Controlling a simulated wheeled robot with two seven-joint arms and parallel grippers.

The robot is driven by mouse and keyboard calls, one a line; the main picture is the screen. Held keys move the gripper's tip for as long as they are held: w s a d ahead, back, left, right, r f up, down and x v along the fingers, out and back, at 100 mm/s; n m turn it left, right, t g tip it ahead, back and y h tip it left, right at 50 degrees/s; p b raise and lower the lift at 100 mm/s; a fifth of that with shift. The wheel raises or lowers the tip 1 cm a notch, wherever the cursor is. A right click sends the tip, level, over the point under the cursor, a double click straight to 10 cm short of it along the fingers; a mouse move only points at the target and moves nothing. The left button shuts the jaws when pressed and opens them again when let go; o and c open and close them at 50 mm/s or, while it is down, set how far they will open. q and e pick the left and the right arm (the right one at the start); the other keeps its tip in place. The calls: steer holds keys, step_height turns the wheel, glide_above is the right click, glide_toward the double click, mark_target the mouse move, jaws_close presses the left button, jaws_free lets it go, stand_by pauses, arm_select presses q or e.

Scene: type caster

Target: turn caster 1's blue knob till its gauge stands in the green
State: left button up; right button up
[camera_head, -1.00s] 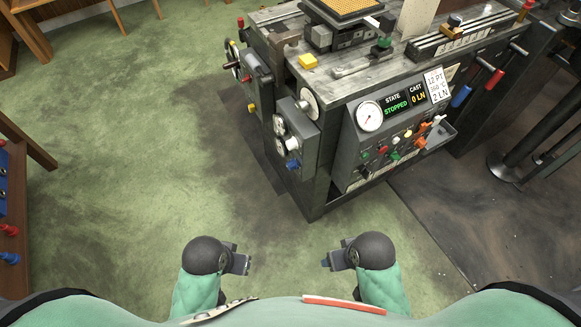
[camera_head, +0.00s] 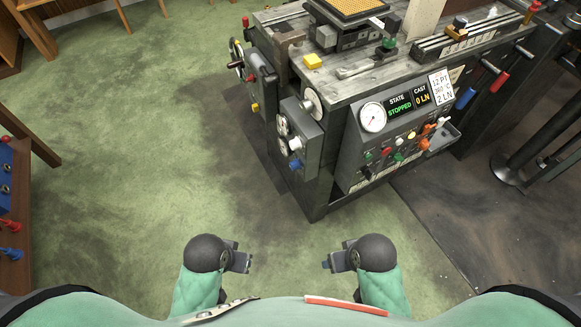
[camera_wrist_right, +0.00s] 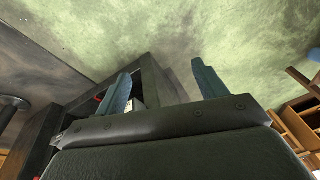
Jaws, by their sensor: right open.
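The type caster (camera_head: 335,205), a dark grey machine, stands at upper centre right in the head view. A small blue knob (camera_head: 295,163) sits low on the grey box on its left end, below a white knob (camera_head: 296,144). Small round dials (camera_head: 283,126) beside them are too small to read. A larger white gauge (camera_head: 372,117) is on the front panel; its reading is unclear. My left gripper (camera_head: 248,262) is low in front, empty, its jaw opening unclear. My right gripper (camera_head: 328,263) is open and empty, also in the right wrist view (camera_wrist_right: 160,82). Both are well short of the knob.
The front panel shows STOPPED on its display (camera_head: 400,105) and has several coloured knobs. Green floor (camera_head: 130,150) is clear at left and before the machine. A wooden bench with blue and red parts (camera_head: 12,215) is at the left edge. A black stand (camera_head: 510,170) is at right.

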steer(key=shift+d, duration=0.2)
steer(key=shift+s+f, duration=0.1)
steer(key=shift+s, duration=0.05)
stand_by(0.4)
